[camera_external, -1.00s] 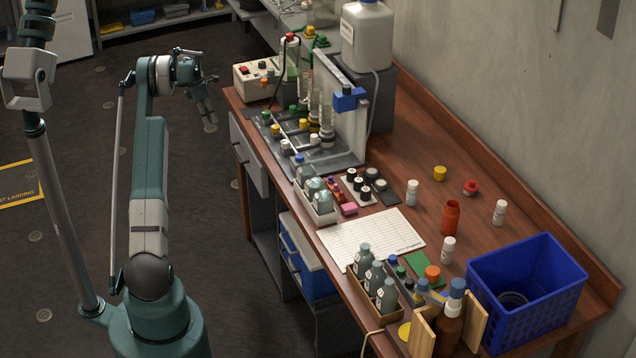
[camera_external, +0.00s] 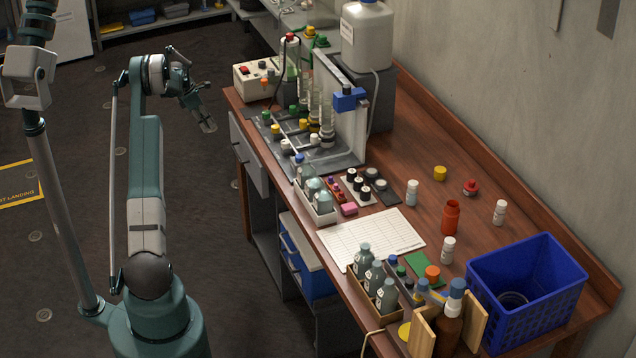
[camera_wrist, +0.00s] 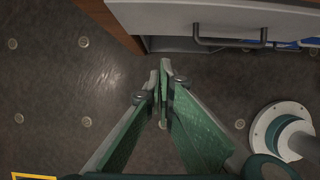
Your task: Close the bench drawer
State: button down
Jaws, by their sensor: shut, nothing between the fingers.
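The bench drawer (camera_external: 247,158) has a grey front with a dark handle, under the left edge of the wooden bench. Its front stands out from the bench edge, so it looks partly open. In the wrist view the pale drawer front (camera_wrist: 190,16) and its bar handle (camera_wrist: 230,40) are at the top. My gripper (camera_external: 209,126) is left of the drawer front, over the floor and apart from it. In the wrist view its green fingers (camera_wrist: 160,77) are together and empty, below and left of the handle. The drawer's inside is hidden.
The bench top (camera_external: 400,190) carries bottles, a rack, a paper sheet and a blue basket (camera_external: 525,290). A blue and white box (camera_external: 305,260) sits on the shelf beneath. The floor (camera_external: 90,130) left of the drawer is clear.

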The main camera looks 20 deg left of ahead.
aim_at(234, 131)
jog(key=w+d+f+b, duration=0.2)
jog(key=w+d+f, duration=0.3)
jog(key=f, duration=0.3)
jog(key=shift+f+b, duration=0.3)
jog(key=shift+w+d, duration=0.15)
jog(key=shift+w+d+r, duration=0.1)
jog(key=shift+w+d, duration=1.5)
jog(key=shift+d, duration=0.05)
jog(key=shift+d, duration=0.1)
